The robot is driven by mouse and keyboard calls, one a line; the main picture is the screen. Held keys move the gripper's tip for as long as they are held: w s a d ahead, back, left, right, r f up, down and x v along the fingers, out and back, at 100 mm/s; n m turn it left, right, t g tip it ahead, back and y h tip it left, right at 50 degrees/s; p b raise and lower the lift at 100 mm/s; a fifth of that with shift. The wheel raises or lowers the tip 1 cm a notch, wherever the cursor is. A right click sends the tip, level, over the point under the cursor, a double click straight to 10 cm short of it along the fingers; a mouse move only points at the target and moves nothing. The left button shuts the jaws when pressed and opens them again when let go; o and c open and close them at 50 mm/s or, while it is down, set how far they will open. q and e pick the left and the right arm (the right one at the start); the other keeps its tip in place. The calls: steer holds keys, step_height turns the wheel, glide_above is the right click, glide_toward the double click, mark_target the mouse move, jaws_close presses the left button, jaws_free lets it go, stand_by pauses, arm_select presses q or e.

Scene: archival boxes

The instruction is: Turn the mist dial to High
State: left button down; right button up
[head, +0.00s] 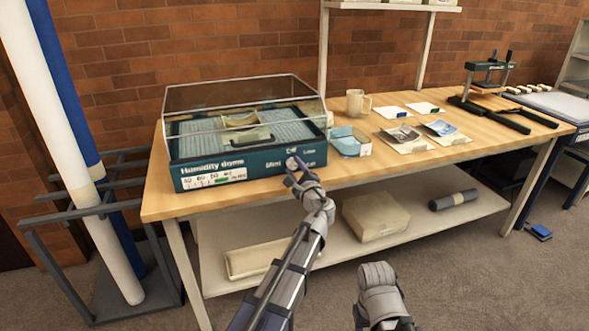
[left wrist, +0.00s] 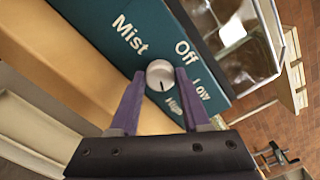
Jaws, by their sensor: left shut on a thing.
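The mist dial (left wrist: 160,75) is a round silver knob on the dark teal front panel of the humidity dome (head: 245,162). In the head view the dial (head: 292,163) sits near the right end of the panel. My left gripper (left wrist: 159,73) is shut on the dial, with one purple finger on each side. The words Mist, Off, Low and High are printed around it. The dark mark on the dial points down in the left wrist view, roughly toward High (left wrist: 173,105). In the head view my left gripper (head: 294,174) partly covers the panel.
The dome has a clear lid over its tray. A wooden table (head: 370,160) holds it. A lower shelf (head: 330,225) holds boxes.

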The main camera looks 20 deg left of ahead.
arm_select(q)
steer(key=shift+m, duration=0.5)
steer(key=shift+c, duration=1.8)
jaws_free()
steer(key=v, duration=0.7)
steer(key=shift+s+d, duration=0.25)
steer(key=shift+s, duration=0.1)
